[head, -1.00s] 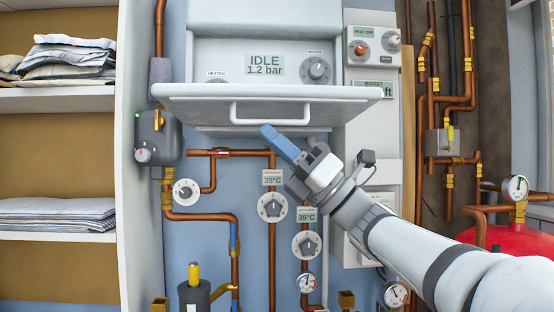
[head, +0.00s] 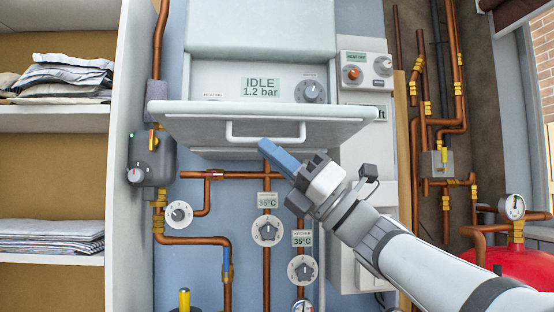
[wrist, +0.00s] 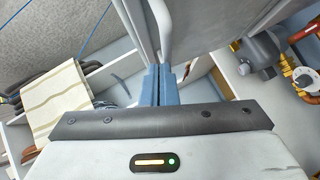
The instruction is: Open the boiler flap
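The boiler flap (head: 190,122) is a wide white panel hanging tilted outward from the boiler front in the head view. The control panel above and behind it is exposed, with an "IDLE 1.2 bar" display (head: 261,89). A white bar handle (head: 240,139) runs across the flap's front. My gripper (head: 268,148) has blue fingers, which look shut together. Their tips overlap the handle's lower edge; contact is unclear. In the wrist view my gripper (wrist: 164,84) points at the white handle (wrist: 162,30), which shows just beyond the tips, with nothing clearly between the fingers.
Copper pipes with dials (head: 267,230) run below the boiler. A grey pump box (head: 152,158) sits left of the flap. Shelves with folded linen (head: 52,236) stand at left. A red tank (head: 520,262) with a gauge is at lower right.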

